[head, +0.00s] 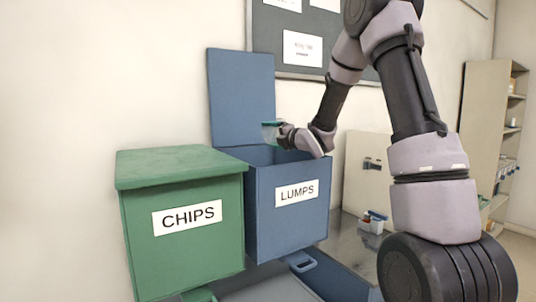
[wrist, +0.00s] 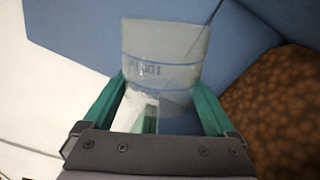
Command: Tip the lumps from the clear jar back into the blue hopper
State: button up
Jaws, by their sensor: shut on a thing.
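The blue hopper (head: 288,220), labelled LUMPS, stands with its lid (head: 241,98) raised against the wall. My gripper (head: 276,126) is over the hopper's open top, near the raised lid. It is shut on the clear jar (head: 269,131). In the wrist view the jar (wrist: 165,50) sits between the green fingers, with a blue line and printed marks on its wall. No brown lumps show in the visible part of the jar. Brown lumps (wrist: 275,105) lie inside the hopper at the right of the wrist view. The jar's exact tilt is hard to tell.
A green bin (head: 185,225) labelled CHIPS, lid shut, stands directly left of the hopper. A notice board (head: 301,48) hangs on the wall behind. A bench with small items (head: 373,222) is to the right, and a shelf unit (head: 484,130) stands beyond my arm.

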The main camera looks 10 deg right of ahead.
jog(key=m, duration=0.2)
jog(key=d+m, duration=0.1)
jog(key=m, duration=0.1)
jog(key=shift+w+d+f, duration=0.1)
jog(key=shift+w, duration=0.25)
jog(key=m, duration=0.1)
jog(key=d+m, duration=0.1)
jog(key=m, duration=0.1)
jog(key=shift+w+d+r, duration=0.15)
jog(key=shift+w+r, duration=0.15)
jog(key=shift+r, duration=0.1)
jog(key=shift+r+m, duration=0.1)
jog(key=shift+m, duration=0.4)
jog(key=m, duration=0.2)
jog(key=d+r+m, duration=0.1)
jog(key=shift+w+d+r+m, duration=0.15)
jog(key=shift+w+m, duration=0.25)
